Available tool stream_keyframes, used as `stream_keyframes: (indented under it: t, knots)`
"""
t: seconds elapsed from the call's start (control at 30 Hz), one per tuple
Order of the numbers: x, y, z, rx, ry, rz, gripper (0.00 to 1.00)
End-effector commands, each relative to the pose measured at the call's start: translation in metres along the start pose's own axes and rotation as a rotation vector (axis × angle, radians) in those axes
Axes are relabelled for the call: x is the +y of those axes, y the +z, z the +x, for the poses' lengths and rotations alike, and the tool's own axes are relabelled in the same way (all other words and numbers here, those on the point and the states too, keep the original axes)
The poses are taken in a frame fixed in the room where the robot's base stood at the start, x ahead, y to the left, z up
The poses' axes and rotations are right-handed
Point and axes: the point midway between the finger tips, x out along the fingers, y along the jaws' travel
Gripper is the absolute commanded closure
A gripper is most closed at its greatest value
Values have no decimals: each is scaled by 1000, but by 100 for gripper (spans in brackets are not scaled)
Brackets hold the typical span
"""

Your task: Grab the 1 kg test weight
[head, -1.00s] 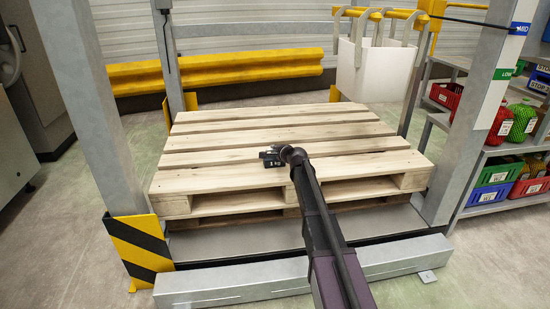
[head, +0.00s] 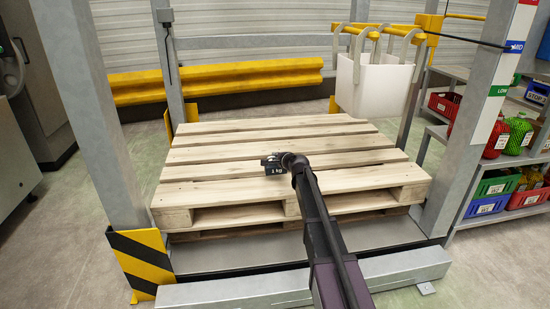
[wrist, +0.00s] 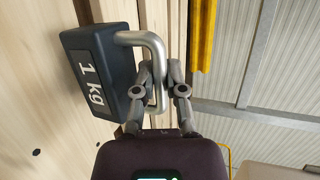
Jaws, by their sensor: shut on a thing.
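The 1 kg test weight (head: 275,170) is a small dark block with a white "1 kg" label and a metal bar handle. In the wrist view the weight (wrist: 90,72) is at the upper left, with its bent silver handle reaching right. My gripper (wrist: 160,88) is shut on that handle, with a finger on either side. In the head view my gripper (head: 284,160) is over the front part of the wooden pallet (head: 225,150). I cannot tell whether the weight's underside touches the boards.
Grey posts (head: 85,120) stand on both sides of the pallet. A white bag (head: 372,85) hangs from a yellow frame (head: 385,33) at the back right. Shelves with crates and netted goods (head: 515,135) are at the right. A yellow rail (head: 220,78) runs behind.

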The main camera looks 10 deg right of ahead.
Motion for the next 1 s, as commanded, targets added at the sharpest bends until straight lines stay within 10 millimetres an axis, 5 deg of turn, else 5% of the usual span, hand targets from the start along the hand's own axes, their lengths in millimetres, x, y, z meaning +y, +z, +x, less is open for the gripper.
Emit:
stream_keyframes:
  t: [0.6, 1.0]
  knots:
    - [24, -24, -107, 3, -2, 2, 100]
    - [32, -33, -142, 1, -2, 2, 100]
